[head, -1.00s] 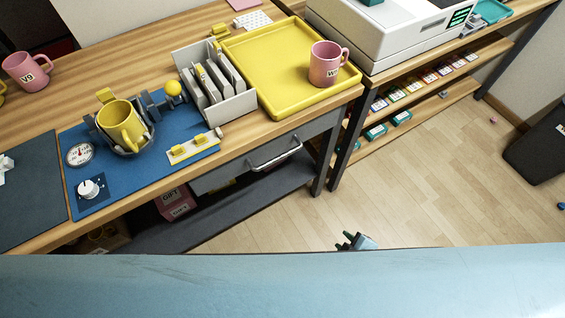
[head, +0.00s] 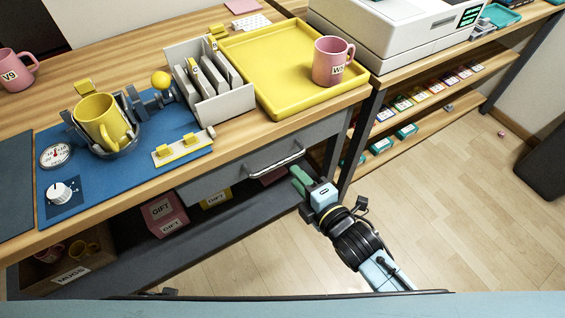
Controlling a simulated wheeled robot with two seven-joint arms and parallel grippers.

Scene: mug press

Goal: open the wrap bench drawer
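The wrap bench drawer (head: 225,180) has a grey front under the wooden bench top and looks shut. Its silver bar handle (head: 276,161) runs across the front. My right gripper (head: 299,180) has green fingers and comes up from the lower right. Its fingertips are just below and right of the handle in the picture, with no visible grip on it. The finger gap does not show clearly, so I cannot tell whether it is open. My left gripper is not seen.
On the bench stand a yellow tray (head: 262,75) with a pink mug (head: 329,62), a grey rack (head: 215,103) and a blue mat (head: 110,178) with a yellow mug (head: 100,118). Gift boxes (head: 162,213) sit on the lower shelf (head: 205,235).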

